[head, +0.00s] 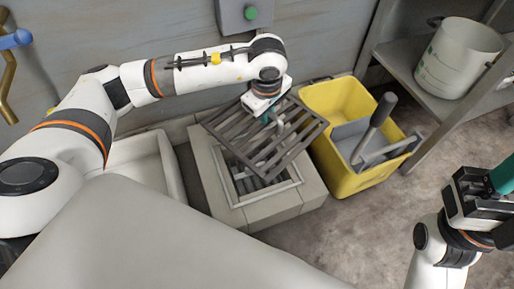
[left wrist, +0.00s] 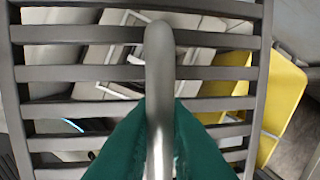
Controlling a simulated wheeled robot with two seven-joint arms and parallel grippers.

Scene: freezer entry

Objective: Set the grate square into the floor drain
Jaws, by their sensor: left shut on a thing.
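The grate (head: 302,140) is a dark grey slatted square with a raised metal handle. It hangs tilted and turned over the floor drain. It fills much of the left wrist view (left wrist: 85,73). My left gripper (head: 265,117) is shut on the grate's handle (left wrist: 160,70); its green fingers (left wrist: 160,130) show on both sides of the bar. The floor drain (head: 222,183) is a square opening in a raised pale block, partly hidden by the grate. My right gripper (head: 490,190) is at the right edge, away from the drain, with its fingertips partly cut off.
A yellow mop bucket (head: 347,181) with a grey wringer stands close right of the drain, by the grate's right corner. A shelf (head: 425,97) with a white bucket (head: 457,58) is at upper right. A white bin (head: 148,160) stands left. Floor at lower right is clear.

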